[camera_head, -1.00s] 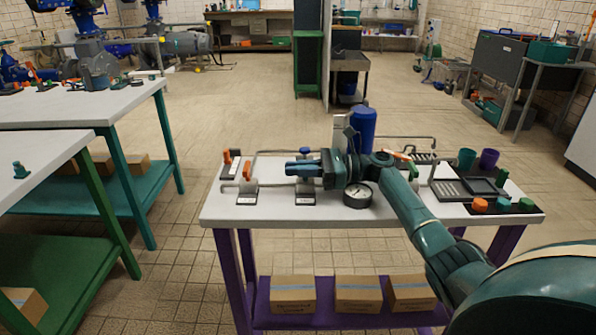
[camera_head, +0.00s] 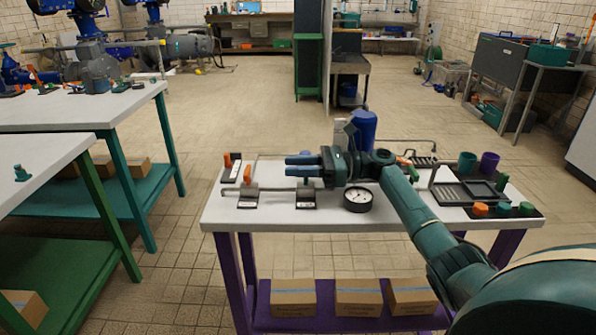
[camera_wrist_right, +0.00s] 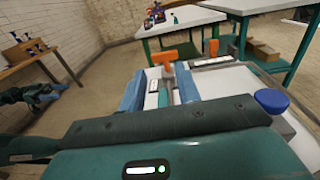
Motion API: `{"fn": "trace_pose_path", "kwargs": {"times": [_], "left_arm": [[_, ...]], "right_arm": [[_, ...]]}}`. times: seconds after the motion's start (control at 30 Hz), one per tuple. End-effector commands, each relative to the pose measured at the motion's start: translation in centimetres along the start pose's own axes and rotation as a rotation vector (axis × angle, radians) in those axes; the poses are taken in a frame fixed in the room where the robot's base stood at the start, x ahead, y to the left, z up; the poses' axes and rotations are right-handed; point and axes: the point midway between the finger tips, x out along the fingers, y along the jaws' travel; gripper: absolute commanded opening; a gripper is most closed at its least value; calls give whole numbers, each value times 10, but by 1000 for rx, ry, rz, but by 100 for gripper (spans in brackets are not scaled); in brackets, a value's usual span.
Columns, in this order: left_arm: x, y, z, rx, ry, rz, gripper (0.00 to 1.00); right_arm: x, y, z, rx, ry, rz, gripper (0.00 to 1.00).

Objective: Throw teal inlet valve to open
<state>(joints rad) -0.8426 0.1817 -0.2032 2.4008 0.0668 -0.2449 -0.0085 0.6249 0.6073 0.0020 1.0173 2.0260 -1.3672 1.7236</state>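My right gripper (camera_head: 288,166) is over the left half of the white-topped table (camera_head: 270,220), with its fingers pointing left. Its two blue fingers are apart, and it also shows in the right wrist view (camera_wrist_right: 160,84). A slim teal piece (camera_wrist_right: 164,94) shows between the fingers there, possibly the teal inlet valve's lever; contact cannot be told. Just beyond it is an orange handle (camera_wrist_right: 165,57), with a second orange handle (camera_wrist_right: 213,47) to its right. In the head view, orange-handled valves (camera_head: 247,174) stand left of the fingertips. My left gripper is not in view.
A blue knob (camera_wrist_right: 271,100) is close to the right finger. A round gauge (camera_head: 357,199) sits in front of the gripper, and a blue cylinder (camera_head: 363,128) stands behind it. Pipes (camera_head: 270,190) run along the table. A dark tray (camera_head: 465,190) and cups are at right.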

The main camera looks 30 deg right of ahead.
Motion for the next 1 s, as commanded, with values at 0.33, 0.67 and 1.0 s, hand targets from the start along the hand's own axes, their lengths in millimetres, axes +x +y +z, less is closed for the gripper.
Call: {"fn": "trace_pose_path", "kwargs": {"times": [0.33, 0.67, 1.0], "left_arm": [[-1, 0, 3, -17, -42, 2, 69], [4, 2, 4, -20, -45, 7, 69], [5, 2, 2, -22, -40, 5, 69]], "right_arm": [[0, 0, 68, -4, -1, 0, 33], [0, 0, 83, 0, 0, 0, 33], [0, 0, 82, -1, 0, 0, 33]]}}
